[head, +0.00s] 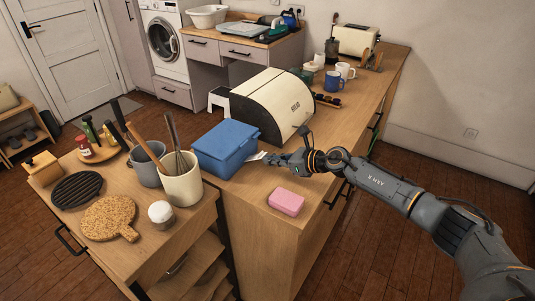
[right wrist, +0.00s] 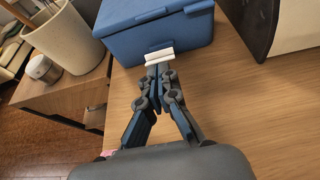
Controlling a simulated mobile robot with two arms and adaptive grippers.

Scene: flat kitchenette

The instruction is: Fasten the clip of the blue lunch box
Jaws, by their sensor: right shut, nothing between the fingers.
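The blue lunch box (head: 226,147) sits on the wooden counter with its lid down, and it also shows at the top of the right wrist view (right wrist: 158,32). Its white clip (right wrist: 159,56) is on the front side, and it shows as a small pale piece in the head view (head: 256,156). My right gripper (head: 268,158) is shut and empty, with its fingertips (right wrist: 160,72) right at the clip. I cannot tell whether they touch it. The fingertips partly cover the clip's lower part. My left gripper is not in view.
A bread bin (head: 272,105) stands behind the box, and a utensil crock (head: 182,179) and a grey pot (head: 147,164) stand to its left. Bare counter (head: 253,188) lies in front of the box.

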